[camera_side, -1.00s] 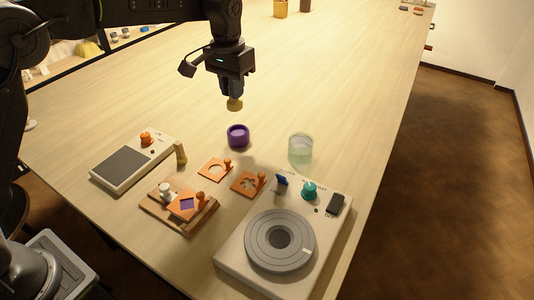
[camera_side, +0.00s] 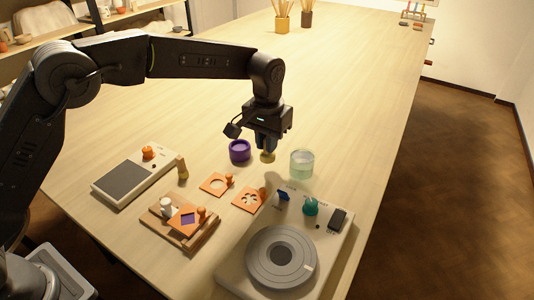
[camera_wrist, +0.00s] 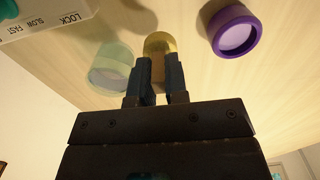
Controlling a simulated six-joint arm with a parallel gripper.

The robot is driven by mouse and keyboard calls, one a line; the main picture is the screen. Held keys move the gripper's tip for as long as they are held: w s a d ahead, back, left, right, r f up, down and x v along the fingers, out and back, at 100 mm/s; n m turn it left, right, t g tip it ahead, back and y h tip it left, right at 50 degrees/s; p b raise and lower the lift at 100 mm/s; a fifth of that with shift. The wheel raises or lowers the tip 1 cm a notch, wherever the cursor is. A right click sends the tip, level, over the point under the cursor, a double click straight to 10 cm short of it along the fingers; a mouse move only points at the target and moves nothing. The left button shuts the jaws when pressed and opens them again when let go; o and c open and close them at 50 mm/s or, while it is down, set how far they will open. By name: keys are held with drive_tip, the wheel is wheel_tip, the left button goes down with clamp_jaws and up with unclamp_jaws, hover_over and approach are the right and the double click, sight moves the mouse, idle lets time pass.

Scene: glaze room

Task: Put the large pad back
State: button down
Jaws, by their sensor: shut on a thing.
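My gripper (camera_side: 267,143) points down and is shut on the wooden handle of a round yellow pad (camera_side: 267,157). In the wrist view the pad (camera_wrist: 159,43) shows beyond my fingertips (camera_wrist: 157,90), with its handle between them. The pad is low over the table, between a purple pot (camera_side: 239,151) and a pale green clear jar (camera_side: 301,164). I cannot tell whether it touches the tabletop. A smaller tan-handled piece (camera_side: 182,168) stands beside the scale; whether it is another pad is unclear.
A wooden board (camera_side: 208,239) holds another stencil and a white-topped piece. A scale (camera_side: 124,181) stands left, a turntable unit (camera_side: 229,265) at front right.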

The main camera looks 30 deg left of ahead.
drive_tip(key=shift+f, duration=1.95)
drive_tip(key=shift+f, duration=0.15)
drive_tip(key=c, duration=1.1)
unclamp_jaws()
drive_tip(key=shift+c, duration=0.2)
wheel_tip(320, 180, up, 12)
drive_tip(key=shift+r, duration=0.2)
